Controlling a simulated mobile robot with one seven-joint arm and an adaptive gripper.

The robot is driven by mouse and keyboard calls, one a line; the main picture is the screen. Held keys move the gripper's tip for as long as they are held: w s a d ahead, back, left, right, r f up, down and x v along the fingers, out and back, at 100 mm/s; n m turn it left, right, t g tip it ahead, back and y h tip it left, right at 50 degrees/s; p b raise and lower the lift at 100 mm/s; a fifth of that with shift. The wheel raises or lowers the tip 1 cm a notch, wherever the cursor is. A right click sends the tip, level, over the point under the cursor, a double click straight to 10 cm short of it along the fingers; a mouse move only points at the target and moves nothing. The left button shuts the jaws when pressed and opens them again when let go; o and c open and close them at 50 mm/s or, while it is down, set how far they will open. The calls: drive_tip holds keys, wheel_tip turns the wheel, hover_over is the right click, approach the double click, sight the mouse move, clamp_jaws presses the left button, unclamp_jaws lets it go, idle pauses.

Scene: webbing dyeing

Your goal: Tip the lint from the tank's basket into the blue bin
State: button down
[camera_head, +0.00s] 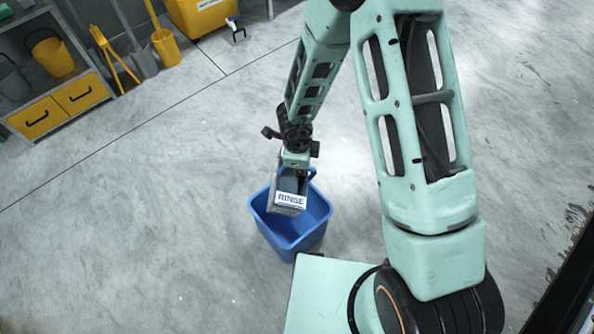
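The blue bin (318,222) stands on the floor in the middle of the view, its mouth open upward. A small grey basket (279,193) with a white "RINSE" label hangs over the bin's mouth, tilted, and hides part of its far rim and inside. My gripper (295,158) points down from the end of my arm and holds the basket at its upper end. The fingertips are too small and covered to see clearly. I cannot make out any lint in the basket or the bin. The tank is not recognisable in this view.
A shelf unit with yellow drawers (80,95) and buckets stands at the upper left. Yellow-handled tools (165,45) and a yellow container (203,14) are at the top. Wide grey floor (140,220) is clear left of the bin. A dark edge runs along the lower right.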

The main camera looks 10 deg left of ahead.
sight(311, 168)
drive_tip(key=shift+w+d+f+y+b, duration=0.1)
drive_tip(key=shift+d+f+y+b, duration=0.4)
drive_tip(key=shift+b, duration=0.95)
drive_tip(key=shift+w+d+f+y+b, duration=0.1)
drive_tip(key=shift+d+f+y+b, duration=0.15)
drive_tip(key=shift+d+y+b, duration=0.85)
drive_tip(key=d+y+b, duration=0.1)
drive_tip(key=b, duration=0.2)
drive_tip(key=shift+d+f, duration=0.15)
drive_tip(key=shift+f, duration=0.25)
wheel_tip(311, 168, down, 14)
drive_tip(key=d+m+y+b, duration=0.2)
drive_tip(key=y+b, duration=1)
drive_tip(key=y, duration=0.3)
drive_tip(key=shift+d, duration=0.2)
drive_tip(key=shift+w+f, duration=0.1)
drive_tip(key=shift+d, duration=0.1)
